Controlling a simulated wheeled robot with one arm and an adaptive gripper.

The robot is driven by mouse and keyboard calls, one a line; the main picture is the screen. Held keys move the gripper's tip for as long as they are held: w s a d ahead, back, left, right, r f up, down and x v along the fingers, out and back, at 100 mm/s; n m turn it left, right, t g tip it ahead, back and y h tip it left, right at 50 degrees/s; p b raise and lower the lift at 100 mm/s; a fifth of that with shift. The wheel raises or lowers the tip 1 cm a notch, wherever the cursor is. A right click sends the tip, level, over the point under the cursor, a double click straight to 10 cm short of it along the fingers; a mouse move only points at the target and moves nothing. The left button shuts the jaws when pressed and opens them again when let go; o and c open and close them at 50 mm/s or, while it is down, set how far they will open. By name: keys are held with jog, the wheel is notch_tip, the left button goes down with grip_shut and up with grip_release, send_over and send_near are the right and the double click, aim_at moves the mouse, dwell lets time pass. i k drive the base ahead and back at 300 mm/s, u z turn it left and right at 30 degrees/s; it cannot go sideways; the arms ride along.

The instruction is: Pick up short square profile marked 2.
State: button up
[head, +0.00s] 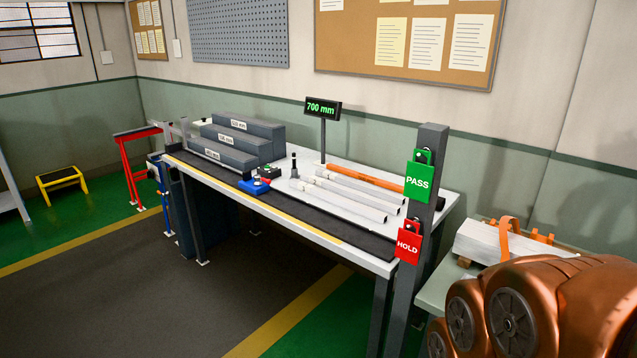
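Several pale profiles (345,203) lie side by side on the workbench (447,203), with an orange bar (362,178) behind them. No mark 2 is readable on any of them, so I cannot tell which, if any, is the short square profile. My copper-coloured arm fills the lower right corner. My gripper is not in view.
Grey labelled blocks (240,130) stand at the bench's left. A display (323,109) reads 700 mm. A grey post (430,170) bears green PASS and red HOLD tags at the bench's right end. White stock with orange straps (490,240) lies beyond my arm. The floor in front is clear.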

aim_at(390, 208)
jog(key=u, duration=0.1)
jog(key=i, duration=1.45)
jog(key=u, duration=0.65)
jog(key=i, duration=0.4)
jog(key=u, duration=0.2)
